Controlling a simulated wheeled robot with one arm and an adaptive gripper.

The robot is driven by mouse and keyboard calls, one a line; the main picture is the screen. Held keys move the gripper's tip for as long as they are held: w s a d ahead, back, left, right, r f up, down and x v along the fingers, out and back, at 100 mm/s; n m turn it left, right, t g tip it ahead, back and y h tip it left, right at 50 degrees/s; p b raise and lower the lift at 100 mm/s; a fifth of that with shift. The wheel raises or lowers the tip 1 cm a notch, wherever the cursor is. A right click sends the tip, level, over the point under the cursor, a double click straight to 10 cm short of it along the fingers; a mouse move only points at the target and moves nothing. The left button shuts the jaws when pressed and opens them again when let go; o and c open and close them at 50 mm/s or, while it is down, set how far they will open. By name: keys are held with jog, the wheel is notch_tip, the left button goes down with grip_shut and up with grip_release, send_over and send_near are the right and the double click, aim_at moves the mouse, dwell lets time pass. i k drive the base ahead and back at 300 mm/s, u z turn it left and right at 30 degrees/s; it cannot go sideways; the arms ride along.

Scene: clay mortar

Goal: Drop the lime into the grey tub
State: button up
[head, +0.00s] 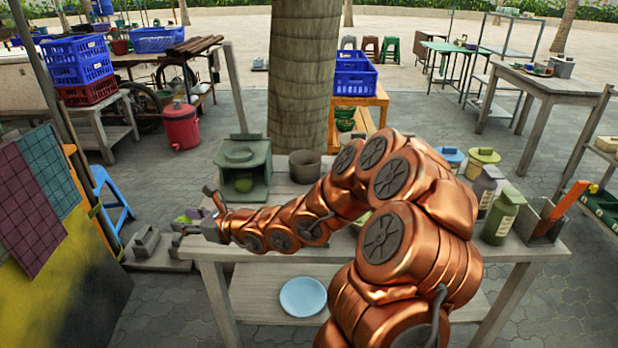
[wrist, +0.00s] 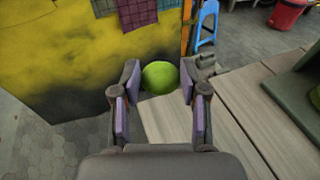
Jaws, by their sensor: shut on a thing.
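The lime (wrist: 160,77) is a round green fruit between my two fingertips in the wrist view. It also shows small at the left end of my arm in the head view (head: 183,219). My gripper (wrist: 159,84) is shut on it, near the left end of the table. A round dark grey-brown pot (head: 305,165) stands at the back of the table, to the right of and apart from my gripper. A grey open box (head: 541,224) with an orange-handled thing stands at the right end. I cannot tell for sure which is the grey tub.
A green stove-like block (head: 243,172) stands between my gripper and the round pot. Bottles (head: 500,216) and lidded jars (head: 482,162) stand on the table's right. My arm hides the middle. A blue plate (head: 303,297) lies on the lower shelf. A yellow-black panel (head: 70,270) is at left.

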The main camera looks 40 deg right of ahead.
aim_at(311, 176)
jog(key=k, duration=0.75)
jog(key=u, duration=1.35)
jog(key=i, duration=1.05)
jog(key=z, duration=2.85)
jog(key=i, duration=0.5)
jog(key=u, duration=0.1)
